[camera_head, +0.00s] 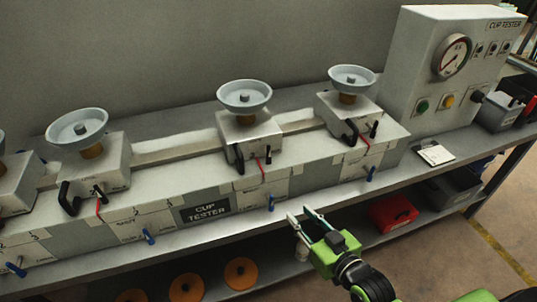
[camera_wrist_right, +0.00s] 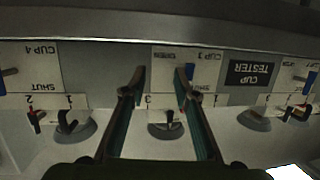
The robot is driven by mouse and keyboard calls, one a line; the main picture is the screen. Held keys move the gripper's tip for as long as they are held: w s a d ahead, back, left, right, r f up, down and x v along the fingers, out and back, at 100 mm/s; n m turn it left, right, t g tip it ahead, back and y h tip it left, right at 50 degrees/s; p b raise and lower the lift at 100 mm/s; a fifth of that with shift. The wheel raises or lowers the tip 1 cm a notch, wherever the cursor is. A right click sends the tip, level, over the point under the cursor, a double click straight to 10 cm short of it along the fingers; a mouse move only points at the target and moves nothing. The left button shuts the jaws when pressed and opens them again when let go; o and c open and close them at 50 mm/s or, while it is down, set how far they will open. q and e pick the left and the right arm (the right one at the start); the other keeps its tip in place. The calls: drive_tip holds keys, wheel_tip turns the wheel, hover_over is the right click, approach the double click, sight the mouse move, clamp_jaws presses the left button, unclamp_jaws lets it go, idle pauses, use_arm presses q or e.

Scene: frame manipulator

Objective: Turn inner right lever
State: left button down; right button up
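The long bench unit carries several lever stations. On the third station from the left, the inner right one, a blue lever (camera_head: 271,202) hangs on the front face below black levers (camera_head: 239,165) and a red piece. The blue lever also shows in the right wrist view (camera_wrist_right: 190,70), on the panel marked CUP 3. My right gripper (camera_head: 300,213) is open and empty in front of the bench, right of this lever. In the wrist view, the right-hand finger of the gripper (camera_wrist_right: 160,78) overlaps the lever's edge; contact cannot be told. My left gripper is not in view.
Grey cups (camera_head: 244,96) top the stations. Another blue lever (camera_head: 371,173) is on the station to the right. A gauge box (camera_head: 454,62) stands at the right end. A red bin (camera_head: 392,214) and orange discs (camera_head: 241,273) are on the lower shelf.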

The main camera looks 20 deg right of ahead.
sight(270, 154)
wheel_tip(270, 154, up, 14)
drive_tip(key=s+a+t+y, duration=0.1)
drive_tip(key=a+t+y, duration=0.1)
drive_tip(key=t, duration=0.1)
drive_tip(key=shift+n, duration=0.4)
drive_tip(key=p+x, duration=0.1)
drive_tip(key=x, duration=0.5)
drive_tip(key=p+x, duration=0.1)
drive_tip(key=x, duration=0.6)
drive_tip(key=shift+w+a+f+p, duration=0.15)
drive_tip(key=shift+a+f+p, duration=0.05)
drive_tip(key=shift+p, duration=0.15)
clamp_jaws()
